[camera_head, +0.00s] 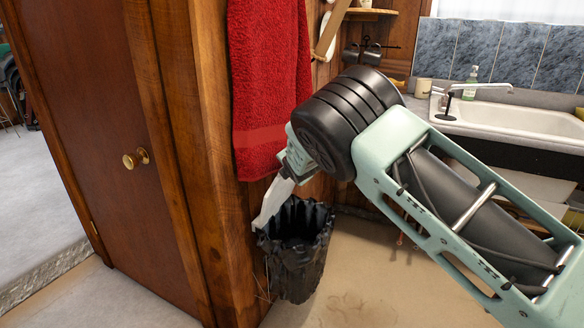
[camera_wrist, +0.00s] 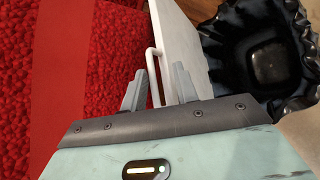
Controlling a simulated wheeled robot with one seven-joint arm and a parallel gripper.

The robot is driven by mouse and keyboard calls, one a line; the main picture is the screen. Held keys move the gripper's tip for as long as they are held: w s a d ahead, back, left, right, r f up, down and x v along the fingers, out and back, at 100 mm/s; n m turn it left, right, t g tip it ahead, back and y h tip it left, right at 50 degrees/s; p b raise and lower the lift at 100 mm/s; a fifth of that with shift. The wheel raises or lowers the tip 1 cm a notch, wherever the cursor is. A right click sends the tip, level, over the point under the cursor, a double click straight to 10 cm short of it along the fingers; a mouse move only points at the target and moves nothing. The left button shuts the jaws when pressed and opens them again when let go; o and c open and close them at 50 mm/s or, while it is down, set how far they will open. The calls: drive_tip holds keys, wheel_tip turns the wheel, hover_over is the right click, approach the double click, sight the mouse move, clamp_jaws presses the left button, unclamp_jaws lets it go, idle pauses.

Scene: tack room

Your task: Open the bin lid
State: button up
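The bin (camera_head: 297,262) is black, lined with a crumpled black bag, and stands on the floor by the wooden wall. Its mouth is uncovered, and the inside shows in the wrist view (camera_wrist: 268,62). The white lid (camera_head: 271,203) stands steeply tilted up at the bin's left side, seen almost edge-on; it also shows in the wrist view (camera_wrist: 187,48). A white loop handle (camera_wrist: 154,72) sticks out from the lid. My gripper (camera_wrist: 160,80) has its fingers apart, with the handle between them and a gap visible. In the head view the fingertips are hard to make out.
A red towel (camera_head: 268,80) hangs directly beside my gripper, close on the left. A wooden door (camera_head: 95,120) and its frame stand left of the bin. A sink (camera_head: 515,118) and counter lie at the back right. The floor (camera_head: 370,270) right of the bin is clear.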

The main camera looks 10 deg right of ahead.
drive_tip(key=v, duration=1.7)
drive_tip(key=shift+s+b, duration=0.15)
drive_tip(key=shift+b, duration=0.25)
drive_tip(key=shift+r, duration=0.1)
drive_tip(key=s+a+m+g+y+p, duration=0.3)
drive_tip(key=s+m+g, duration=0.55)
drive_tip(key=s, duration=1.05)
drive_tip(key=s+d+r+m+g+p, duration=0.1)
drive_tip(key=s+r+m, duration=0.1)
drive_tip(key=s, duration=0.6)
drive_tip(key=s+d+r+m+g+h+p, duration=0.1)
drive_tip(key=s+r+m, duration=0.1)
drive_tip(key=s, duration=0.6)
drive_tip(key=s+d+r+m+g+h+p, duration=0.1)
drive_tip(key=s+m, duration=0.3)
drive_tip(key=s, duration=0.4)
drive_tip(key=shift+d+r+g+p, duration=0.35)
drive_tip(key=shift+d+r+p, duration=0.1)
drive_tip(key=shift+p, duration=0.15)
